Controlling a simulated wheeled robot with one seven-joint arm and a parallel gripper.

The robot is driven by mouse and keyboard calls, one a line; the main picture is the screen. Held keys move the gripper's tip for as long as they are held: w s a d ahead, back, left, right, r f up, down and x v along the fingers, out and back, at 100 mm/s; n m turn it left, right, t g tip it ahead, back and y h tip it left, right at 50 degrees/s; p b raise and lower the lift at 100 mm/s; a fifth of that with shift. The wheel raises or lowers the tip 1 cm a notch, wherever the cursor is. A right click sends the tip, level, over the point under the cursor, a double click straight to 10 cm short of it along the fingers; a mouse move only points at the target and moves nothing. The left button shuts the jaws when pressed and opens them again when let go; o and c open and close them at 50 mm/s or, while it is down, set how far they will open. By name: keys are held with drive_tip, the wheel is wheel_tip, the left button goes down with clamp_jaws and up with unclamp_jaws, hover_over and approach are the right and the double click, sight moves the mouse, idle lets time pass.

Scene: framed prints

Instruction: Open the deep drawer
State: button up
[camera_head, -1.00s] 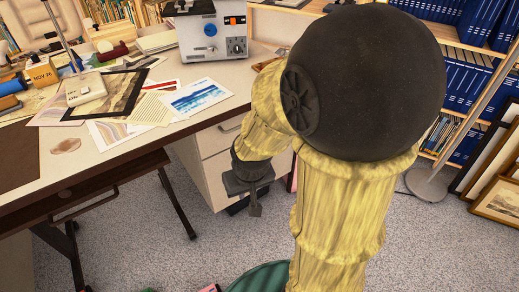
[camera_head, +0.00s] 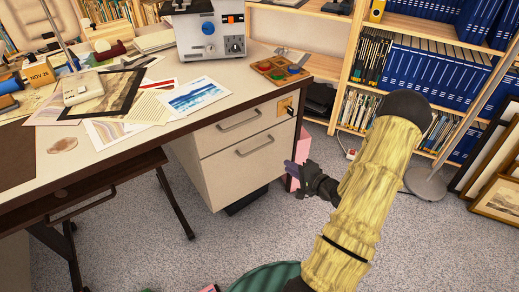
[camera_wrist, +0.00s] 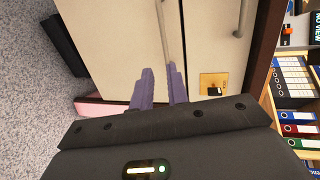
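The deep drawer (camera_head: 240,172) is the lower, taller cream drawer under the right of the desk. It is closed. Its metal bar handle (camera_head: 255,147) runs along its upper part and also shows in the wrist view (camera_wrist: 162,28), where the drawers appear turned sideways. My gripper (camera_head: 291,172) is in front of the cabinet's right side, at about the deep drawer's height, right of the handle. In the wrist view its two purple fingers (camera_wrist: 161,72) are apart, pointing towards the handle's near end. I see nothing held; contact with the handle cannot be told.
The shallower upper drawer (camera_head: 238,127) is closed, with its own handle and a brass lock plate (camera_wrist: 213,84). A pink object (camera_wrist: 100,106) is beside the cabinet's base. A lamp stand (camera_head: 428,182) and shelves are at right. Carpet (camera_head: 200,262) in front is partly clear.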

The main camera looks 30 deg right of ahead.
sight(259, 148)
drive_tip(key=shift+s+d+r+m+t, duration=0.1)
drive_tip(key=shift+s+d+m+t, duration=0.05)
drive_tip(key=shift+m+t, duration=0.15)
drive_tip(key=b+x, duration=0.6)
drive_tip(key=x, duration=1.1)
clamp_jaws()
